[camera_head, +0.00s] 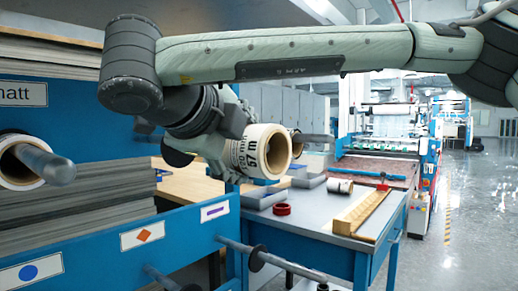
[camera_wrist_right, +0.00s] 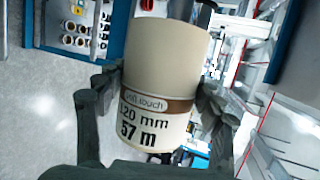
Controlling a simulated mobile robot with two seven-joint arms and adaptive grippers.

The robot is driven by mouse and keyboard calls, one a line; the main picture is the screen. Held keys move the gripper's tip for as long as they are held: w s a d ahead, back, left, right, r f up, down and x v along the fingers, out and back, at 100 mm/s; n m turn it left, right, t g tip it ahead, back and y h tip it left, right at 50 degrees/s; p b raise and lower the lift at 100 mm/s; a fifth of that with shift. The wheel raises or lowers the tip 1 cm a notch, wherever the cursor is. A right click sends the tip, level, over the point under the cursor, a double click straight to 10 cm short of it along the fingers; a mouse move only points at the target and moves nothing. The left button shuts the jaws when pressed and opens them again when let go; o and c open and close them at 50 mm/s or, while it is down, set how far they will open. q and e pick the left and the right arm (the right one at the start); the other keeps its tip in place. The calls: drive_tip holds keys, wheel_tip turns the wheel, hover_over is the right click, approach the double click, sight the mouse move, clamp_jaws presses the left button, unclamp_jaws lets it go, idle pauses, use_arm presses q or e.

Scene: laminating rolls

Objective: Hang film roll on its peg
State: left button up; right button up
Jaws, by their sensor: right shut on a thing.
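My right gripper (camera_head: 226,146) is shut on a cream film roll (camera_head: 262,156) with a brown band and the print "57 m". The roll is in the air in front of the blue rack (camera_head: 110,252), with its open core facing right. In the right wrist view the roll (camera_wrist_right: 165,60) sits between the two dark fingers (camera_wrist_right: 160,108). Lower pegs with dark discs stick out of the rack: one long grey peg (camera_head: 300,270) at the middle and one peg (camera_head: 160,277) further left. The held roll is apart from both. My left gripper is not in view.
Another roll (camera_head: 12,168) hangs on a thick grey peg at the far left. A further grey peg (camera_head: 318,138) shows behind the held roll. The grey-topped blue table (camera_head: 310,225) carries trays, a red ring (camera_head: 281,209), a small roll (camera_head: 340,186) and a wooden trough (camera_head: 368,210).

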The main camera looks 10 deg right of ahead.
drive_tip(key=w+a, duration=0.1)
drive_tip(key=w, duration=0.1)
drive_tip(key=w+a+p, duration=0.1)
drive_tip(key=w+a, duration=0.2)
drive_tip(key=w, duration=0.1)
drive_tip(key=shift+a, duration=0.35)
drive_tip(key=shift+w+a+p, duration=0.55)
drive_tip(key=shift+w+a, duration=0.2)
drive_tip(key=shift+w, duration=0.2)
drive_tip(key=shift+w+a, duration=0.35)
drive_tip(key=shift+w, duration=0.1)
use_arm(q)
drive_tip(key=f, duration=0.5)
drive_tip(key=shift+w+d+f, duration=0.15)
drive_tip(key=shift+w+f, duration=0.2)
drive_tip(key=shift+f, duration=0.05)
use_arm(e)
drive_tip(key=shift+w, duration=0.15)
drive_tip(key=shift+a, duration=0.1)
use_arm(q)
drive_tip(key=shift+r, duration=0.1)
use_arm(e)
drive_tip(key=o, duration=1.6)
